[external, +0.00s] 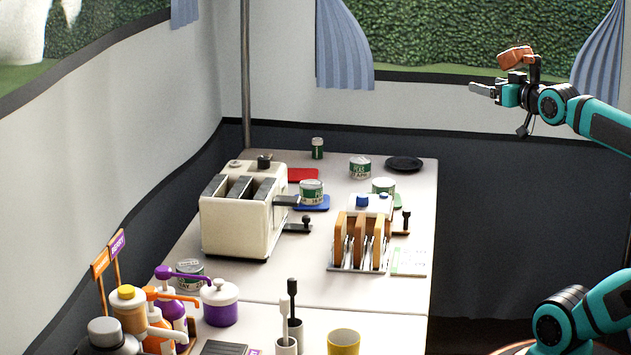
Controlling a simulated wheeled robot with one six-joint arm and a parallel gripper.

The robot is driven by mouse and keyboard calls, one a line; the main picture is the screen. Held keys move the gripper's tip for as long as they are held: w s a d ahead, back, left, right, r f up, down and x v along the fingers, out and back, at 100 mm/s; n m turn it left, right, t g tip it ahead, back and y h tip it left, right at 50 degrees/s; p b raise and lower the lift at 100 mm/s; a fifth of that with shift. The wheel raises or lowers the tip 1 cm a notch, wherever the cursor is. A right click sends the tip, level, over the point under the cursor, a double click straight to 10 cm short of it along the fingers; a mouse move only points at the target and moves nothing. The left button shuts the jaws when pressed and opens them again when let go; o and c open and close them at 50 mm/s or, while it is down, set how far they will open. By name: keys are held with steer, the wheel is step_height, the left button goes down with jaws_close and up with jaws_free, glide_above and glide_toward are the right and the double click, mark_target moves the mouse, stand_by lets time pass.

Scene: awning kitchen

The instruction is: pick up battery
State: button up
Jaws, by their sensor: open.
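I cannot clearly make out a battery in the external view. A small dark green cylinder with a pale band and top (317,148) stands upright at the table's back edge, but it is too small to tell what it is. My gripper (474,88) is open and empty, high in the air at the upper right. It is well above the table and to the right of it, touching nothing, with its fingers pointing left.
A cream toaster (230,226), a rack of toast (360,268), and cans on blue (314,207) and green mats crowd the table (420,215). A red mat (303,174), a labelled can (360,168) and a black plate (404,164) lie behind. Pump bottles and a yellow cup (344,342) stand in front.

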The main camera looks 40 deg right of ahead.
steer(key=c, duration=0.5)
